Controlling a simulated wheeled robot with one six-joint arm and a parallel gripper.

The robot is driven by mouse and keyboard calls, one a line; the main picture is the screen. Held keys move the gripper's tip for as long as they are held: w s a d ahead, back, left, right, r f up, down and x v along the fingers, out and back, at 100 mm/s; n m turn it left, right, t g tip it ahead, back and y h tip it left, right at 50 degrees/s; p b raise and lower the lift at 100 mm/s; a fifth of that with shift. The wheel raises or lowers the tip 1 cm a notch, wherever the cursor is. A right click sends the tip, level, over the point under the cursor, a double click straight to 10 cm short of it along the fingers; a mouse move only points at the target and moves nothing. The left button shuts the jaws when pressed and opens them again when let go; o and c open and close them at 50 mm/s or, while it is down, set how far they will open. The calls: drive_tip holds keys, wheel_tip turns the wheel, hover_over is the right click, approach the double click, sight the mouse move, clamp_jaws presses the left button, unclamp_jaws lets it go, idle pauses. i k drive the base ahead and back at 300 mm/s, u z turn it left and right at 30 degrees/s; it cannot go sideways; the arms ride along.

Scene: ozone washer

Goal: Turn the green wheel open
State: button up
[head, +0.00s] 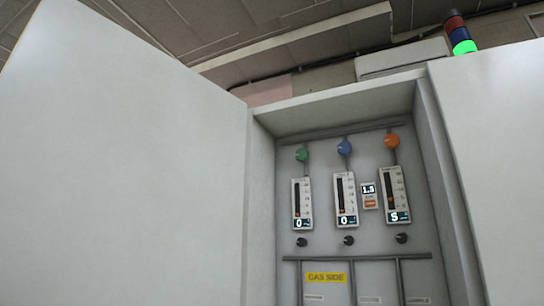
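A small round green knob or wheel (301,154) sits on a pipe at the top left of the recessed panel, above the left gauge (303,204), whose display reads 0. It is small here, and I cannot tell its turn position. My gripper is not in view, and nothing touches the green wheel.
A blue knob (345,147) and an orange knob (392,141) stand in line to its right, above gauges reading 0 (346,200) and 5 (395,195). Small black knobs sit below the gauges. A large white panel (120,160) flanks the recess on the left.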

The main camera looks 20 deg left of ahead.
sight(301, 155)
drive_tip(key=u, duration=0.8)
drive_tip(key=i, duration=0.75)
drive_tip(key=u, duration=0.55)
